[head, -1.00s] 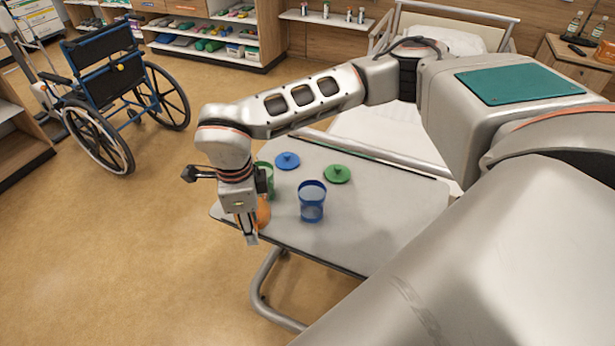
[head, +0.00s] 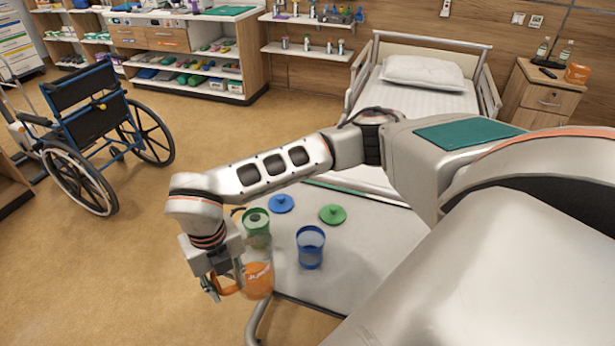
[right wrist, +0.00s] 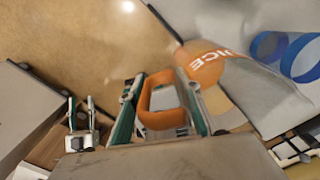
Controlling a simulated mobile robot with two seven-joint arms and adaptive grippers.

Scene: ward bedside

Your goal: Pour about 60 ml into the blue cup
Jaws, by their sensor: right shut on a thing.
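My right gripper (head: 226,284) is shut on the handle of the orange juice jug (head: 259,281). The jug looks upright, at the table's near left edge. In the right wrist view the orange handle sits between the fingers (right wrist: 160,105), with the jug's lettered side (right wrist: 205,66) beyond. The blue cup (head: 310,248) stands open on the table, to the right of the jug and apart from it; its rim also shows in the right wrist view (right wrist: 290,52). My left gripper (right wrist: 82,118) shows small at the left of that view, fingers apart and empty.
A green cup (head: 257,230) stands behind the jug. A blue lid (head: 281,204) and a green lid (head: 333,215) lie farther back on the overbed table (head: 370,270). The bed (head: 425,100) is behind. A wheelchair (head: 95,130) stands at left on open floor.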

